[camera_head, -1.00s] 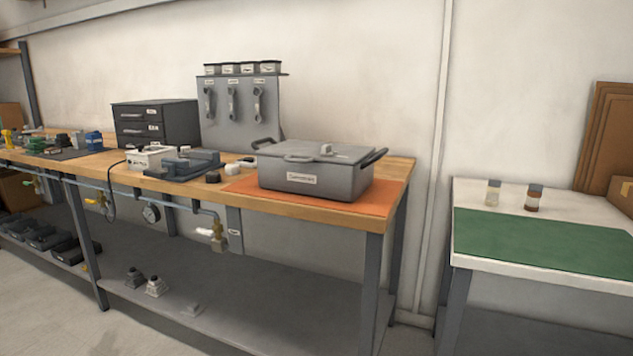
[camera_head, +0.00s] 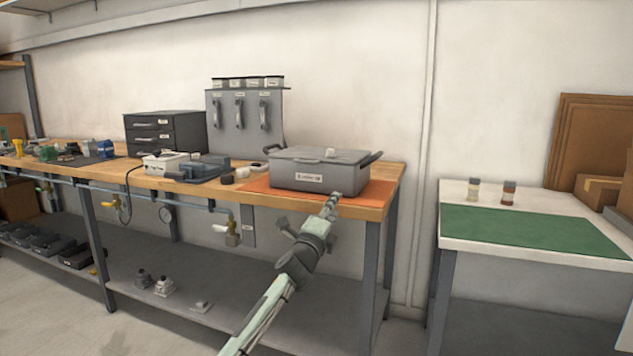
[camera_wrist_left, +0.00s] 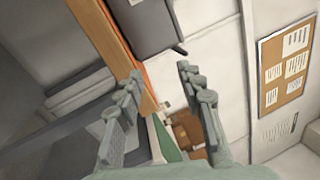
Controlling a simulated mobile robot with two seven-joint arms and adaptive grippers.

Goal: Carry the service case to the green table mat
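The grey service case (camera_head: 315,174), with a label and dark side handles, sits closed on an orange mat (camera_head: 262,190) at the right end of the wooden workbench. Part of it shows at the top of the left wrist view (camera_wrist_left: 143,24). The green table mat (camera_head: 530,231) lies on the white table to the right. My left gripper (camera_head: 333,200) is in front of the case's right half, apparently apart from it. In the left wrist view its fingers (camera_wrist_left: 160,76) are spread with nothing between them. My right gripper is not in view.
Two small bottles (camera_head: 490,191) stand behind the green mat, which is bare. Cardboard boxes (camera_head: 598,190) are at the table's back right. A gap separates bench and table.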

